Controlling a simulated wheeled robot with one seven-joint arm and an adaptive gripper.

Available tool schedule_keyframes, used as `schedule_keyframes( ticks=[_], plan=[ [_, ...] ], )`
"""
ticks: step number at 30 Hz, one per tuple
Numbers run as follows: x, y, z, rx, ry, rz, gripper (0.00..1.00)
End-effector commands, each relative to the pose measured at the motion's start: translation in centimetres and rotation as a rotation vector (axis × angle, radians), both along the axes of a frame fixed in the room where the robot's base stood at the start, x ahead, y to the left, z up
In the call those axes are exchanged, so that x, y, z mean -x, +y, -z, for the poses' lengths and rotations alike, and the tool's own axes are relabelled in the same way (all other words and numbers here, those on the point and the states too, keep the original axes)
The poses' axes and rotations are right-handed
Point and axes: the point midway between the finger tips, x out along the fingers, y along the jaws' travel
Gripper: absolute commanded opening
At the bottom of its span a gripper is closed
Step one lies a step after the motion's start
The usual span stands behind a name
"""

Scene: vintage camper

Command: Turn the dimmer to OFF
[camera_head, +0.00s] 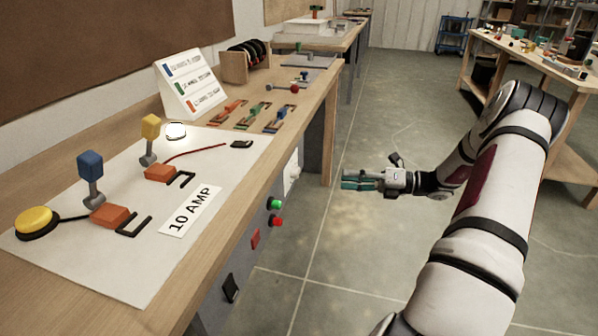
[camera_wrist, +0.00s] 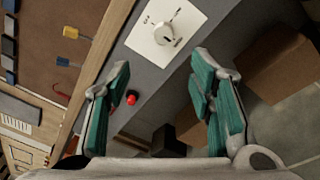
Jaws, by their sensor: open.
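The dimmer is a round white knob (camera_wrist: 165,35) on a white plate (camera_wrist: 148,42) with small dark markings. The plate is fixed to the grey front panel of the workbench. It also shows side-on in the head view as a white dimmer plate (camera_head: 291,172). My gripper (camera_head: 362,181) is open and empty, in the air to the right of the dimmer and facing the panel. In the wrist view its teal fingers (camera_wrist: 163,65) are spread wide, with the knob beyond them, apart and untouched.
A green button (camera_head: 275,203), a red button (camera_head: 277,222), a red switch (camera_head: 255,239) and a black switch (camera_head: 231,288) sit on the same panel. The wooden benchtop (camera_head: 255,180) overhangs them. The floor (camera_head: 345,250) around my gripper is clear.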

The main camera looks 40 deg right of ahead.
Motion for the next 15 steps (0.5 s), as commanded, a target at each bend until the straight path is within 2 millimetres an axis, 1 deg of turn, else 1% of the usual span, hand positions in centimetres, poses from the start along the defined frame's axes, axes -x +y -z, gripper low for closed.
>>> schedule_keyframes(
  ticks=[2,5,10,15],
  plan=[
    [0.0,-0.5,0.4,-0.022,0.000,0.016,0.49],
    [-0.4,-0.2,0.4,-0.029,0.001,0.020,0.49],
    [-2.1,1.6,0.4,-0.026,0.001,0.016,0.49],
    [-4.6,3.9,0.4,-0.026,0.001,0.015,0.49]
  ],
)
